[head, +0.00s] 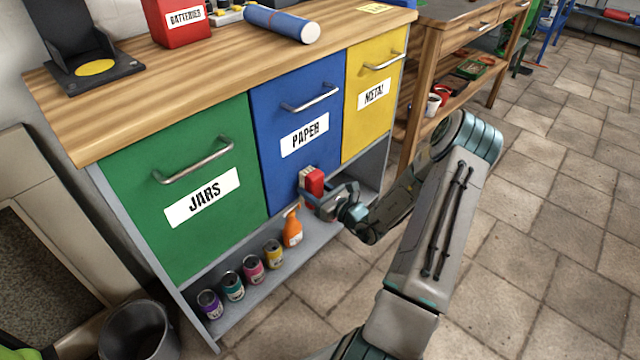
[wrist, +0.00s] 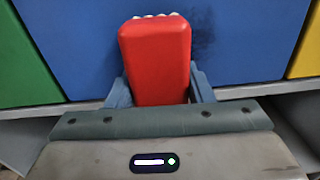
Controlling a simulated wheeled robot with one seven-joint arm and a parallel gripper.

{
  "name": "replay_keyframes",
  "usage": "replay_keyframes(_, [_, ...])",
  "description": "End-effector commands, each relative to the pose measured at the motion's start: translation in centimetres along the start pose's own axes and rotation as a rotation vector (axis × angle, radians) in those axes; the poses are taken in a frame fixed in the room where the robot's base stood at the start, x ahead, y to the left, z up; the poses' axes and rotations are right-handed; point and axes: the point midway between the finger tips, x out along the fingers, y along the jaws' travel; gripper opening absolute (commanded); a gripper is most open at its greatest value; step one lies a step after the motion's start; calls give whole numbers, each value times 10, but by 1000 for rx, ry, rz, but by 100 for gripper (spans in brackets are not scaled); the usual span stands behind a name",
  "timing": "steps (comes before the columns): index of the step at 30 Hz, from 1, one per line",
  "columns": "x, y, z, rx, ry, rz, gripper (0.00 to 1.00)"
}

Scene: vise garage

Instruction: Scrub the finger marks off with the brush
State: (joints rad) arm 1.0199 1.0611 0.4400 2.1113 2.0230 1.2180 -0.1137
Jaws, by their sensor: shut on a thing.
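My gripper (head: 325,200) is shut on a red brush (head: 315,182) at the lower part of the blue PAPER front (head: 290,105). In the wrist view the red back of the brush (wrist: 156,60) fills the space between the fingers, and its pale bristle tips show at the top edge, toward the blue front (wrist: 245,45). A dark smudge (wrist: 203,38) shows on the blue front just right of the brush. I cannot tell whether the bristles touch the front. Any marks behind the brush are hidden.
The green JARS front (head: 190,240) is to the left and the yellow METAL front (head: 380,70) to the right. Below, a grey shelf (head: 235,325) holds several small cans and an orange spray bottle (head: 292,230). A bucket (head: 138,330) stands at lower left. The floor at right is clear.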

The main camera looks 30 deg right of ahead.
Motion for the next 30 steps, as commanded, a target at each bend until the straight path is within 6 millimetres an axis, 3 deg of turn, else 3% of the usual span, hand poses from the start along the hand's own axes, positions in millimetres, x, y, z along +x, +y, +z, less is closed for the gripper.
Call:
replay_keyframes(4, [4, 11, 2, 0, -5, 9, 26])
replay_keyframes(16, [2, 11, 19, -2, -9, 8, 26])
replay_keyframes(30, [-2, -30, 18, -4, -7, 0, 26])
